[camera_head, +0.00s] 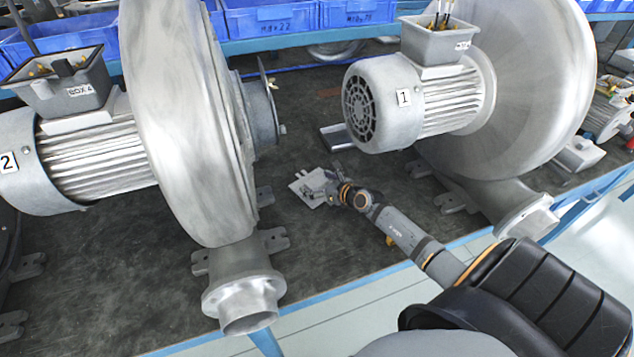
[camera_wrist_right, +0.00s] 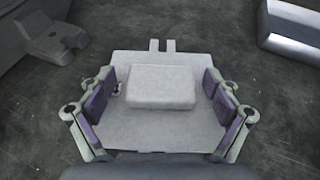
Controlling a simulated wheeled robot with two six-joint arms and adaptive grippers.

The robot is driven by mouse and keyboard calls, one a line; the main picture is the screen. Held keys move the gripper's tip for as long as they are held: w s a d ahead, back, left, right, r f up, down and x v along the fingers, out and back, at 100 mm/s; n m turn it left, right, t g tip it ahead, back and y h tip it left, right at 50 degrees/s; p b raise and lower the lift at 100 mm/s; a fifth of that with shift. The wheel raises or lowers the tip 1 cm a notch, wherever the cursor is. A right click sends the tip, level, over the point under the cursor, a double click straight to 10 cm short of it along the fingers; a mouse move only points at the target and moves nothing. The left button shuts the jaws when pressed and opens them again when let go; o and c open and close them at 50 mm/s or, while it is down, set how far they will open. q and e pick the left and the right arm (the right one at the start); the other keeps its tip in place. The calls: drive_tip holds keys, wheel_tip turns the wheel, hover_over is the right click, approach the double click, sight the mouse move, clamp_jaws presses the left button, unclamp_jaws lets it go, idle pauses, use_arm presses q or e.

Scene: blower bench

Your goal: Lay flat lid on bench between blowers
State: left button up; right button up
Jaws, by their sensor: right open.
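The flat lid (camera_head: 306,190) is a light grey plate lying on the dark bench top between the two blowers. In the right wrist view the lid (camera_wrist_right: 190,133) shows a raised block (camera_wrist_right: 162,87) in its middle and two small tabs at its far edge. My right gripper (camera_head: 326,184) is at the lid. In the right wrist view its purple-padded fingers (camera_wrist_right: 160,100) stand apart on either side of the raised block, with gaps to it. The left blower (camera_head: 190,110) is marked 2 and the right blower (camera_head: 525,85) is marked 1. My left gripper is not in view.
An open grey terminal box (camera_head: 62,92) sits on the left motor and another (camera_head: 438,45) on the right motor. Blue bins (camera_head: 270,18) line the back. A metal block (camera_head: 336,138) lies behind the lid. Bare bench (camera_head: 330,245) lies in front of it.

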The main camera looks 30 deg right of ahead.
drive_tip(key=shift+s+r, duration=0.1)
drive_tip(key=p+v, duration=0.5)
drive_tip(key=v, duration=0.6)
drive_tip(key=shift+s+a+r, duration=0.1)
drive_tip(key=shift+r, duration=0.1)
drive_tip(key=shift+s, duration=0.3)
